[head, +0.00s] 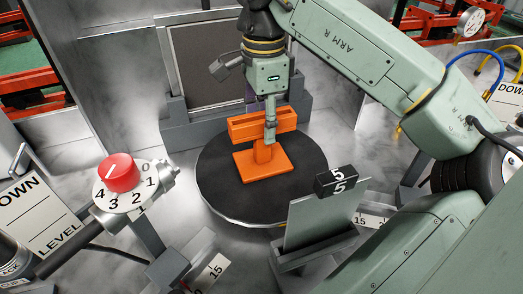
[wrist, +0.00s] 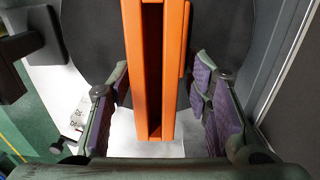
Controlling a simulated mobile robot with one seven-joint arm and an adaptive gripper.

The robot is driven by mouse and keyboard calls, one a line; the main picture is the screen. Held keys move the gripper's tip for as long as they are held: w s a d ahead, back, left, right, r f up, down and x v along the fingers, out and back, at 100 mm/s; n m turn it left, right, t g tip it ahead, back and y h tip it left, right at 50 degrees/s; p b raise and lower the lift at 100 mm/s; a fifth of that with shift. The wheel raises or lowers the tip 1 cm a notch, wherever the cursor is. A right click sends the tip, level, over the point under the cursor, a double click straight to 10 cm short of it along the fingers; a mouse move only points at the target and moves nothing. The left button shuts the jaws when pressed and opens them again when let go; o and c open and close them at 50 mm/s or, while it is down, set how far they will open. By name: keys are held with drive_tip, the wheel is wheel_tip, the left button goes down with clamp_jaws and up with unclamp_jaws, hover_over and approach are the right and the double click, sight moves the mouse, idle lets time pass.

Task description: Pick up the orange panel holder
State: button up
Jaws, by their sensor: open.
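The orange panel holder (head: 264,160) stands on a round dark turntable (head: 219,182) in the head view. It has a flat square base and a long slotted bar on top. My gripper (head: 270,136) is directly over it, pointing down, with a fingertip overlapping the bar in the picture. In the wrist view, the holder's slotted bar (wrist: 152,70) runs between my gripper's two purple-padded fingers (wrist: 163,108). The fingers are apart, with a visible gap on each side of the bar.
A red knob (head: 119,172) on a numbered dial stands at the left. A grey plate with a black "5" block (head: 336,181) stands at the turntable's front right. A framed dark panel (head: 207,65) stands behind the turntable. The turntable's left side is clear.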

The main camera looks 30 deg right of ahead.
sight(262, 143)
drive_tip(key=f+b, duration=0.2)
drive_tip(key=f, duration=0.1)
drive_tip(key=f+b, duration=0.1)
drive_tip(key=f, duration=0.1)
drive_tip(key=shift+s+a+f, duration=0.15)
drive_tip(key=shift+a+f, duration=0.1)
drive_tip(key=shift+r, duration=0.1)
clamp_jaws()
idle(0.4)
